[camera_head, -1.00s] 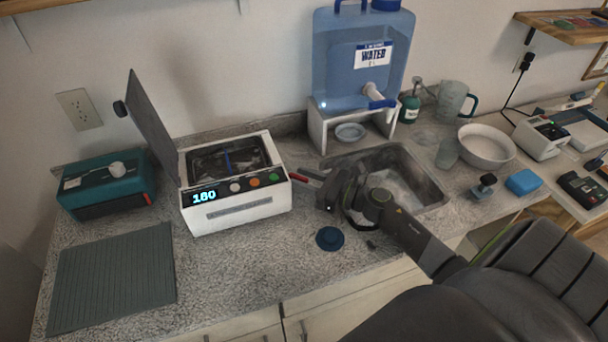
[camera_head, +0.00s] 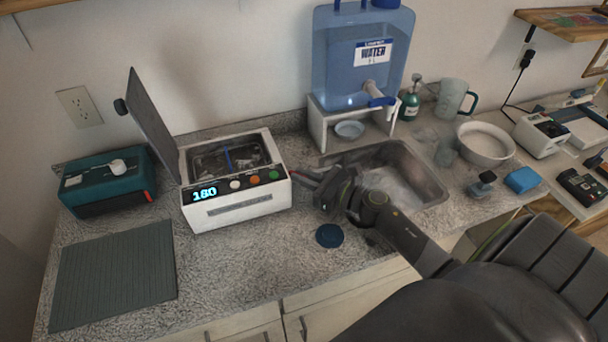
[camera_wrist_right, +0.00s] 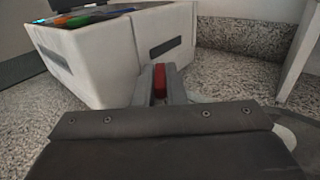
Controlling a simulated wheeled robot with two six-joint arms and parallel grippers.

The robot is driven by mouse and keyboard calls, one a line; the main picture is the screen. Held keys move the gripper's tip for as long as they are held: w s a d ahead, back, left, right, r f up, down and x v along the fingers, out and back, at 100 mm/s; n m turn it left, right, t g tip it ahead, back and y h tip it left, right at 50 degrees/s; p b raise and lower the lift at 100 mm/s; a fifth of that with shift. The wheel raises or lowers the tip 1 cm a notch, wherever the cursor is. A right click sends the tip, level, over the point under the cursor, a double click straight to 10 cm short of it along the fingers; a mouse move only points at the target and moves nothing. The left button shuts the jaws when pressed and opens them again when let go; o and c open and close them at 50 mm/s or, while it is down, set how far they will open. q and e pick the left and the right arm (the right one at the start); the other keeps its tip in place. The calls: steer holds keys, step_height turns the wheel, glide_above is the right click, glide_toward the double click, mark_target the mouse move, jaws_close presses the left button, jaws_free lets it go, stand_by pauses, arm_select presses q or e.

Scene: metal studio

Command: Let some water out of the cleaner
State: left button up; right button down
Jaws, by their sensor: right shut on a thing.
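The cleaner (camera_head: 236,208) is a white box with an open grey lid, a display reading 180 and coloured buttons; its basin holds liquid and a blue strip. It also fills the upper left of the right wrist view (camera_wrist_right: 120,55). A red handle (camera_wrist_right: 160,80), at the cleaner's right side, stands between the fingertips of my right gripper (camera_wrist_right: 161,88). My right gripper (camera_head: 312,181) is shut on this red handle, beside the cleaner's right wall. In the head view the gripper body mostly hides the handle. My left gripper is not in view.
A sink (camera_head: 420,175) lies behind my right arm. A blue water jug (camera_head: 340,75) stands on a white stand (camera_head: 318,125). A round blue object (camera_head: 329,235) lies in front of the gripper. A teal box (camera_head: 90,188) and ribbed mat (camera_head: 115,275) are at left.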

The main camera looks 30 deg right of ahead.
steer(key=m+h, duration=0.1)
steer(key=a+m+t+h+p, duration=0.1)
steer(key=h, duration=0.1)
steer(key=m+h+p, duration=0.1)
steer(key=h, duration=0.1)
steer(key=shift+s+a+r+m+t, duration=0.1)
steer(key=shift+s+a+m+t, duration=0.05)
steer(key=shift+s+m+t, duration=0.15)
steer(key=shift+w+a+m+h, duration=0.1)
steer(key=shift+a+m+h, duration=0.1)
steer(key=shift+m+h, duration=0.75)
steer(key=shift+a+m+h, duration=0.2)
steer(key=shift+m+h, duration=0.25)
steer(key=shift+h, duration=0.9)
steer(key=c, duration=1.6)
jaws_free()
steer(key=shift+o, duration=0.6)
steer(key=shift+d, duration=0.15)
steer(key=shift+f, duration=0.2)
